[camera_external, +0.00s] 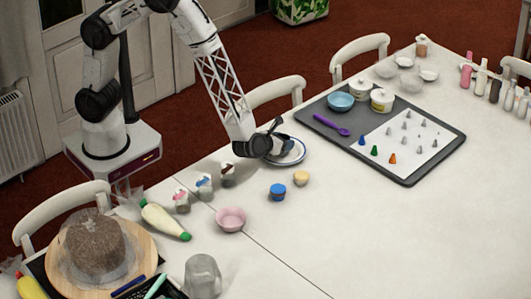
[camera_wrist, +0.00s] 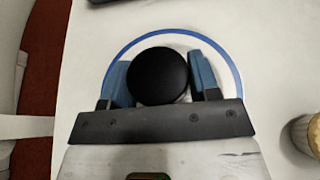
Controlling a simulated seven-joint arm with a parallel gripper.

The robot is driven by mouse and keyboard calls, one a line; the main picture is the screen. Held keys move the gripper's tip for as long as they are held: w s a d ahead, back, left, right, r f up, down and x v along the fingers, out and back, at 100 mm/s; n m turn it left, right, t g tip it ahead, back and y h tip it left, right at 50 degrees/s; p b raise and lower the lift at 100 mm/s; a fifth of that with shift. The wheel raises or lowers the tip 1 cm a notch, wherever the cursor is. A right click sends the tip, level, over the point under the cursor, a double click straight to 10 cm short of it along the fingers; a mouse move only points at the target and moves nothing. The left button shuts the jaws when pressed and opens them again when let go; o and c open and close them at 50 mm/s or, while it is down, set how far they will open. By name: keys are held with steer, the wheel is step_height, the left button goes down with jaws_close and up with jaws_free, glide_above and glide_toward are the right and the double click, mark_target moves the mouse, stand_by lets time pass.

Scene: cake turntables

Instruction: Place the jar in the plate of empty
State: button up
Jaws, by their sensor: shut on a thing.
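The jar shows in the wrist view as a round black lid (camera_wrist: 158,74); its body below is hidden. My gripper (camera_wrist: 160,80) has its blue fingers on either side of it, shut on it. In the external view my gripper (camera_external: 268,143) is at the plate, and I cannot make out the jar there. The plate (camera_external: 301,157) is white with a blue rim. In the wrist view the plate (camera_wrist: 226,56) lies beneath the jar and fingers. I cannot tell whether the jar touches it.
A tan cup (camera_external: 301,178) and a blue cup (camera_external: 278,192) stand in front of the plate. Small decorated jars (camera_external: 204,183) and a pink bowl (camera_external: 231,218) are to the left. A dark tray (camera_external: 440,158) lies to the right. The front right table is clear.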

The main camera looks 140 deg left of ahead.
steer(key=shift+f, duration=0.15)
steer(key=o, duration=0.9)
steer(key=shift+o, duration=0.2)
steer(key=shift+d+r, duration=0.35)
steer(key=shift+d, duration=0.05)
steer(key=v, duration=1.1)
